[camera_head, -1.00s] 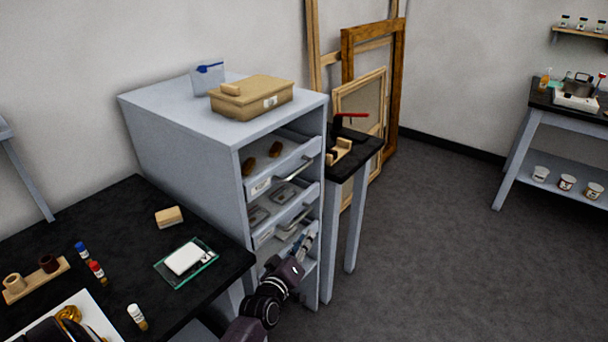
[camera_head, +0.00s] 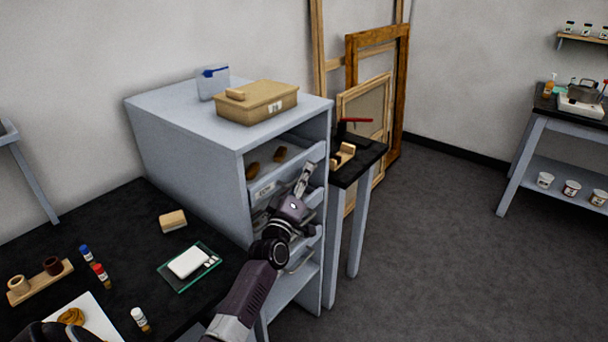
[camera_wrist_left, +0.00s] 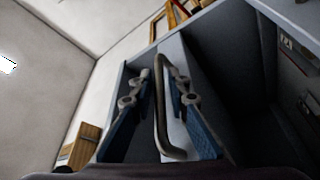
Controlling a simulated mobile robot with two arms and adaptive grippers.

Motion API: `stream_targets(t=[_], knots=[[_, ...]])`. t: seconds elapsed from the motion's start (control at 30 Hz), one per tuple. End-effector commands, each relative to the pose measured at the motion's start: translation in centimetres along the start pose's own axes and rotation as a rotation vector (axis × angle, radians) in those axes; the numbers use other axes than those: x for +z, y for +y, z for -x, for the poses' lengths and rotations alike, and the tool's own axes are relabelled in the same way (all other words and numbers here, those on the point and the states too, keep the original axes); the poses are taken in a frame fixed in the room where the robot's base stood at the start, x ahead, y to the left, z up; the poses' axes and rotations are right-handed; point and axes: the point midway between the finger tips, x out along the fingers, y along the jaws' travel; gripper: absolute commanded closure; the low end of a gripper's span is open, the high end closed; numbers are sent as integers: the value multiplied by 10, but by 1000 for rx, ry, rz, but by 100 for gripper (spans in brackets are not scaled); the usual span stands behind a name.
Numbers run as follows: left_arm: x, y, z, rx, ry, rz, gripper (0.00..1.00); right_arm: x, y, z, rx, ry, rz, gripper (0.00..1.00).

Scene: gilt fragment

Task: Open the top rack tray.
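The grey rack (camera_head: 190,150) stands beside the black table. Its top tray (camera_head: 264,188) has a pale labelled front and holds brown pieces; the front looks slightly forward of the rack, but how far is hard to tell. My left gripper (camera_head: 306,178) is at this front, partly covering it and the lower trays. In the left wrist view, the metal bar handle (camera_wrist_left: 160,110) lies between the two blue-padded fingers of my left gripper (camera_wrist_left: 157,95). The fingers are apart, with gaps visible beside the bar.
The black table (camera_head: 120,225) holds a glass plate (camera_head: 190,265), bottles and a tan block (camera_head: 172,220). A small side table (camera_head: 362,160) stands right of the rack. Floor at right is clear.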

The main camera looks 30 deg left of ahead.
Motion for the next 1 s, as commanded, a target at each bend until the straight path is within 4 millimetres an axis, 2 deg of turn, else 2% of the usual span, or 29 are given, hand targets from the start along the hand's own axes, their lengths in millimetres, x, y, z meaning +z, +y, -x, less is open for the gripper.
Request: stream_targets(t=[0.2, 0.37, 0.77, 1.0], knots=[[0, 0, 0, 0, -1, 0, 84, 1, 0, 0, 0, -1, 0, 38], [0, 0, 0, 0, -1, 0, 100, 1, 0, 0, 0, -1, -1, 38], [1, 0, 0, -1, -1, 0, 100, 1, -1, 0, -1, -1, -1, 38], [15, 10, 6, -3, -4, 4, 100, -1, -3, 8, -4, 0, -3, 38]])
